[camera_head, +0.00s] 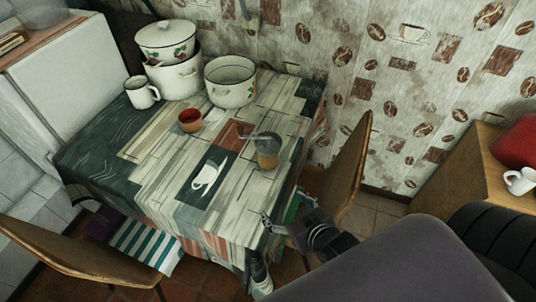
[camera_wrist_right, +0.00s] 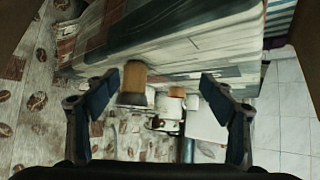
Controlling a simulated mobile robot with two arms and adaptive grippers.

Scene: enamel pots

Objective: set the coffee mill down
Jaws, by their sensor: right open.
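The coffee mill (camera_head: 268,158), with a brown body and a grey top with a crank, stands upright on the patterned table (camera_head: 165,165), near its right edge. In the right wrist view the mill (camera_wrist_right: 132,76) appears upside down, beyond the left finger. My right gripper (camera_head: 283,213) is open and empty, off the table's near right edge and apart from the mill. Its two fingers are spread wide in the wrist view (camera_wrist_right: 160,84). My left gripper is not in view.
A small red-brown bowl (camera_head: 190,121), a white mug (camera_head: 141,94), an open enamel pot (camera_head: 230,88) and stacked lidded pots (camera_head: 172,74) stand toward the back. A wooden chair (camera_head: 348,168) is close to the right gripper. The table's front middle is clear.

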